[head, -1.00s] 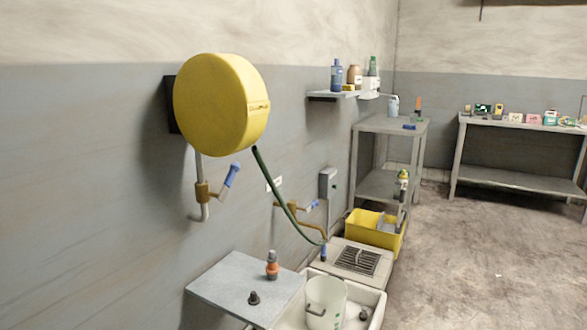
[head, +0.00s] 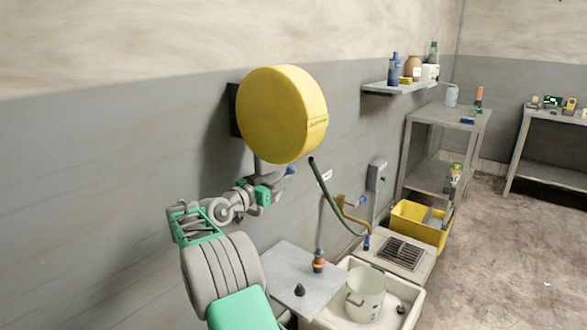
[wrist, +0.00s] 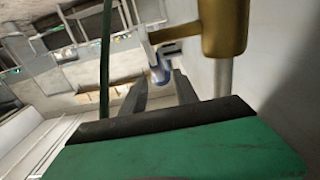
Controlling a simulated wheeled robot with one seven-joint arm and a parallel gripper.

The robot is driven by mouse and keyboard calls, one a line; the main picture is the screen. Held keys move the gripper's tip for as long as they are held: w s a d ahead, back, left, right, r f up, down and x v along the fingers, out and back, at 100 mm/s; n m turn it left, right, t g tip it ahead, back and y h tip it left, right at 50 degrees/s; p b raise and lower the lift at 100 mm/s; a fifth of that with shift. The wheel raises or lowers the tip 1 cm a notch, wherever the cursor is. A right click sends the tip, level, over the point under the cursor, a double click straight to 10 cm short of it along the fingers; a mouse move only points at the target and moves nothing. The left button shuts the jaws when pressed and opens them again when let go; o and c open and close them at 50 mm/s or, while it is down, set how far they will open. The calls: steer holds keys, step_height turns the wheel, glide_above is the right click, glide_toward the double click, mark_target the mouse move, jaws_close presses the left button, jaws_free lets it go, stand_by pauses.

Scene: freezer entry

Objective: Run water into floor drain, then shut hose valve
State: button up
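The yellow hose reel (head: 283,115) is on the wall, and its green hose (head: 335,205) hangs down to a blue nozzle (head: 367,243) at the left edge of the floor drain grate (head: 404,252). I see no water. My gripper (head: 276,182) is just below the reel, at the hose valve; the arm hides most of the valve in the head view. The wrist view shows its brass body (wrist: 224,28) and blue lever (wrist: 160,72). My gripper (wrist: 160,84) is open there, with the lever at or just beyond its fingertips; contact is unclear.
A grey board (head: 290,280) with a dark knob and an orange-based fitting lies below my arm, beside a sink with a white bucket (head: 366,293). A yellow bin (head: 420,225) stands behind the drain.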

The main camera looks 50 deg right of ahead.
mark_target(293, 172)
steer(key=d, duration=0.6)
steer(key=shift+w+d+f+p, duration=0.1)
steer(key=shift+w+d+p, duration=0.2)
steer(key=shift+d+p, duration=0.05)
steer(key=shift+c, duration=0.2)
jaws_close()
stand_by(0.7)
